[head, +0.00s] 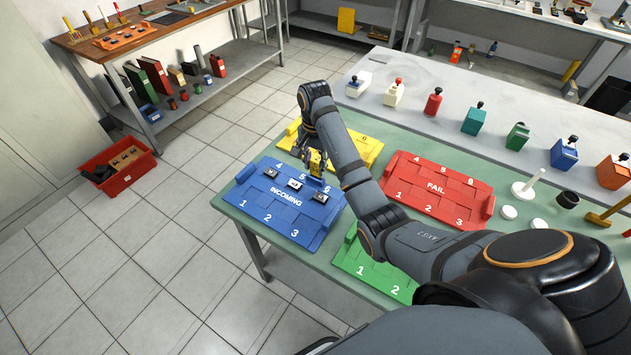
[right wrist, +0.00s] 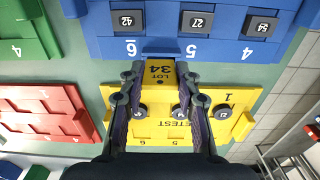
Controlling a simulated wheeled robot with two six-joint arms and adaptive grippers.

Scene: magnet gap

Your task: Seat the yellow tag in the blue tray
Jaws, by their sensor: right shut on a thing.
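The yellow tag (right wrist: 160,70), marked LOT 34, is between the fingers of my right gripper (right wrist: 159,80), which is shut on it. In the head view the right gripper (head: 315,165) points down at the far right corner of the blue tray (head: 268,218), marked INCOMING. In the right wrist view the tag lies just short of the edge of the blue tray (right wrist: 225,50), near slot 6. I cannot tell its height or whether it touches. Slots 4, 5 and 6 each hold a dark numbered piece (head: 295,183). My left gripper is not in view.
The yellow RETEST tray (right wrist: 190,132), partly behind my arm, lies beside the blue one. A red FAIL tray (head: 436,185) and a green tray (head: 352,256) are close by on the table. Colored stamp-like blocks (head: 473,120) line the grey shelf behind.

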